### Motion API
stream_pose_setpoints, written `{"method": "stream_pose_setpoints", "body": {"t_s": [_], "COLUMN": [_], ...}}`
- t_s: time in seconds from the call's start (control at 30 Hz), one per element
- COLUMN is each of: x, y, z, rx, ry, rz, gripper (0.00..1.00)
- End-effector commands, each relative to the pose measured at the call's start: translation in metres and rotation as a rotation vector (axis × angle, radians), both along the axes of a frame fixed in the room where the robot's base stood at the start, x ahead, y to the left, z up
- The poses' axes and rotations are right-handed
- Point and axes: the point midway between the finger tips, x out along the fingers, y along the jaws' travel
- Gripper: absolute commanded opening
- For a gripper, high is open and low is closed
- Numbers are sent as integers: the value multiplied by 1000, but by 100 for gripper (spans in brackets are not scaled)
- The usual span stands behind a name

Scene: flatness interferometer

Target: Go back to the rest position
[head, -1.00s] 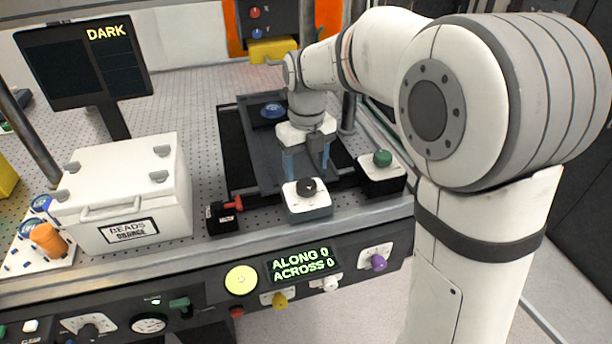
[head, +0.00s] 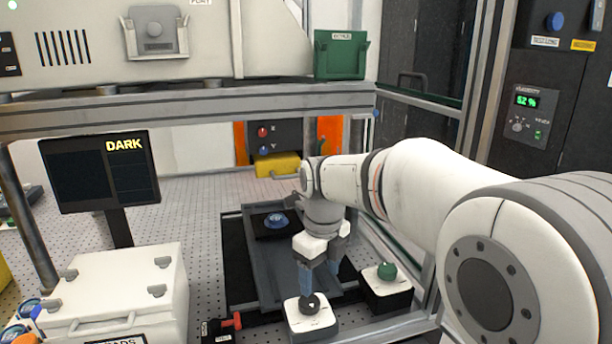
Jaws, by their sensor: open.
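My gripper (head: 318,285) points down at the front of the workbench, above and just behind a white-topped box with a black knob (head: 311,302). Its blue fingers are open, and one finger partly overlaps the knob's box in the picture. I cannot tell whether the fingers touch the knob. My arm reaches in from the right side of the view.
A dark tray (head: 262,292) with a blue round part (head: 276,221) lies behind the gripper. A green-knobbed box (head: 386,280) stands to the right, a red-handled block (head: 222,328) to the left. A white lidded box (head: 130,290) and a monitor (head: 100,172) reading DARK stand further left.

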Motion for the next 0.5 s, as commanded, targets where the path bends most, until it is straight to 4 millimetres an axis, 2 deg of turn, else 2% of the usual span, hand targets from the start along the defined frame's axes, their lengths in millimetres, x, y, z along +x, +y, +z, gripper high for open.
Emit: {"method": "stream_pose_setpoints", "body": {"t_s": [0.1,0.5], "x": [-19,-86], "y": [-20,-74], "z": [3,-4], "rx": [-4,-81], "ry": [-28,-112], "rz": [246,1122], "gripper": [65,65]}}
